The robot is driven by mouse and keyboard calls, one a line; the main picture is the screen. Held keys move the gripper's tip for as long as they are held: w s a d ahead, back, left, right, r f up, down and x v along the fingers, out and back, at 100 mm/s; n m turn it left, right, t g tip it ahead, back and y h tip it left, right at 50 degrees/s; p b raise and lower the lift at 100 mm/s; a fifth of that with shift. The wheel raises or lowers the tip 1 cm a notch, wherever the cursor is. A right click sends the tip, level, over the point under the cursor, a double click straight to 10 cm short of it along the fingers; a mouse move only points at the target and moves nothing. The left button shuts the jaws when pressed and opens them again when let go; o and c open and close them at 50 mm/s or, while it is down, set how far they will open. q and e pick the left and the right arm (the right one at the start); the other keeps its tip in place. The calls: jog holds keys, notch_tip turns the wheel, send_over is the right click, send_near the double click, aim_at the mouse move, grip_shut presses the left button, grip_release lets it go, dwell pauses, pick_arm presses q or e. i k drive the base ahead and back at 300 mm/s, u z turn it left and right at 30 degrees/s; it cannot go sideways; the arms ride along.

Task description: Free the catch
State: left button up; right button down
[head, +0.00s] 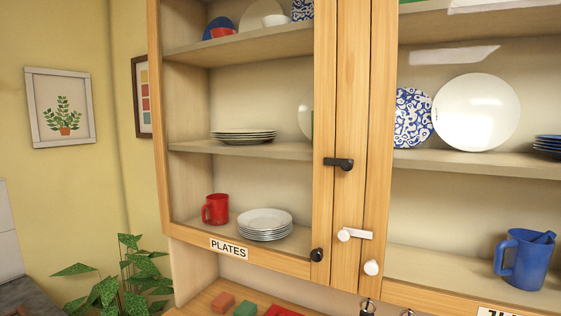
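A black catch (338,162) lies level across the seam between the left cabinet door (323,110) and the middle post (349,110). A white catch (356,235) sits lower on the post and lies level, with its arm reaching right over the seam onto the right door (379,130). A black knob (317,255) is on the left door and a white knob (371,268) is on the right door. Both doors look shut. Neither of my grippers can be made out in the head view.
Behind the left door are a red mug (216,209) and stacked plates (265,223), above a "PLATES" label (229,249). Behind the right door is a blue jug (524,259). Small coloured blocks (245,306) lie below the cabinet. A potted plant (128,280) stands lower left.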

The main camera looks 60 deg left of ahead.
aim_at(346, 164)
jog(key=z, duration=0.05)
jog(key=k, duration=1.7)
jog(key=u, duration=1.75)
jog(key=i, duration=1)
